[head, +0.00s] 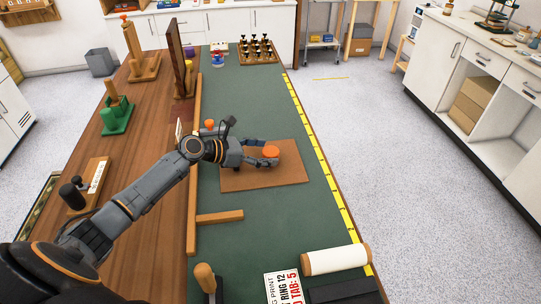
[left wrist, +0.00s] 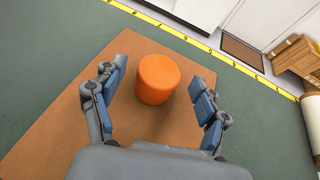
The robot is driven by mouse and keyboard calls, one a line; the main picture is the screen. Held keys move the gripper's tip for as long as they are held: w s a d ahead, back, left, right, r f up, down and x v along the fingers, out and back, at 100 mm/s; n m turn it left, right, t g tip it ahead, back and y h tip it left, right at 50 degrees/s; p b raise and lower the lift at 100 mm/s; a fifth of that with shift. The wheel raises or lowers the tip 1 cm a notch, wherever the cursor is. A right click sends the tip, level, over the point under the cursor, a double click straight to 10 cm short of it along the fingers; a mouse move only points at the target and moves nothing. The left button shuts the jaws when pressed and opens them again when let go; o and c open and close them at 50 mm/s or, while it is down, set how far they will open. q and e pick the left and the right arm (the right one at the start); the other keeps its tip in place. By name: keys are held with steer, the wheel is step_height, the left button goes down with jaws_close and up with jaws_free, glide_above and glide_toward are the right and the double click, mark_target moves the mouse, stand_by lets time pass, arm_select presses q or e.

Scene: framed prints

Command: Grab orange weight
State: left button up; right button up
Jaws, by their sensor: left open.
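The orange weight (left wrist: 158,80) is a short cylinder standing upright on a brown board (left wrist: 75,115). In the head view the weight (head: 271,151) sits near the middle of the board (head: 290,175), on the green mat. My left gripper (left wrist: 158,95) is open, with one finger to each side of the weight and a gap on both sides. In the head view my left gripper (head: 265,155) reaches in from the left, low over the board, and partly covers the weight's near surroundings. My right gripper is not in view.
A wooden T-square (head: 194,200) lies left of the board. A paper roll (head: 336,259) and a printed card (head: 283,288) lie at the near end. A yellow ruler strip (head: 322,158) runs along the right edge. Small pieces in a tray (head: 258,51) stand far off. The mat around the board is mostly clear.

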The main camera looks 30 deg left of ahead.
arm_select(q)
steer(key=x, duration=0.2)
steer(key=shift+w+d+f, duration=0.15)
steer(key=shift+w+f, duration=0.05)
steer(key=shift+s, duration=0.1)
steer(key=shift+c, duration=1.4)
jaws_close()
steer(key=shift+r, duration=0.15)
steer(key=shift+r, duration=0.1)
